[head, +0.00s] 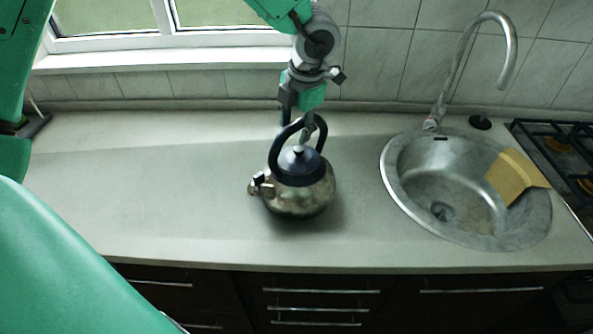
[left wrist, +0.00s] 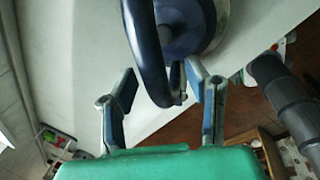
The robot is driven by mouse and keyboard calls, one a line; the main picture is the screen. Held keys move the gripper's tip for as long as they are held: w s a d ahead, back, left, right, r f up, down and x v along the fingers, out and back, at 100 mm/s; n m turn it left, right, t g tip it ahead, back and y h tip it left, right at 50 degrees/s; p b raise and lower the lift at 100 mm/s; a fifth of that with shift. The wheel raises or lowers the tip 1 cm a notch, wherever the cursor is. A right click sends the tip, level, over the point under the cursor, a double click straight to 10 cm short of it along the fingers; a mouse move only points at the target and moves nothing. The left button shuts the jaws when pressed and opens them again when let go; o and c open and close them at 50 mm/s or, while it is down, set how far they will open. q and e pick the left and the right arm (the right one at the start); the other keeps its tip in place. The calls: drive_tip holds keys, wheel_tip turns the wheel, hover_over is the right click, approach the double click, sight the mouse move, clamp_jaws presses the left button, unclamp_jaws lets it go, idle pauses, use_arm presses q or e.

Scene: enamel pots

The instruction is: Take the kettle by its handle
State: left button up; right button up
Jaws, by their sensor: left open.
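The kettle (head: 302,200) is a worn metal pot with a dark blue lid and a dark blue arched handle (head: 274,150). It stands upright on the counter left of the sink, its spout to the left. My left gripper (head: 304,120) is open at the far side of the handle, near its top. In the left wrist view the handle (left wrist: 150,60) passes between the two open fingers of the left gripper (left wrist: 163,80). I cannot tell whether a finger touches it. Part of the kettle's body shows behind the handle. My right gripper is not in view.
The grey counter (head: 130,200) is clear left of the kettle. A round metal sink (head: 410,208) with a tall tap (head: 462,62) and a yellow board (head: 515,175) lies to the right, with a hob (head: 560,150) beyond. A tiled wall and window sill (head: 170,60) bound the back.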

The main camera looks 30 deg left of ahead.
use_arm(q)
drive_tip(key=shift+w+a+f, duration=0.1)
drive_tip(key=shift+f, duration=0.2)
drive_tip(key=shift+a, duration=0.2)
drive_tip(key=shift+a, duration=0.15)
clamp_jaws()
drive_tip(key=shift+w+d, duration=0.15)
drive_tip(key=shift+d, duration=0.05)
drive_tip(key=shift+r, duration=0.15)
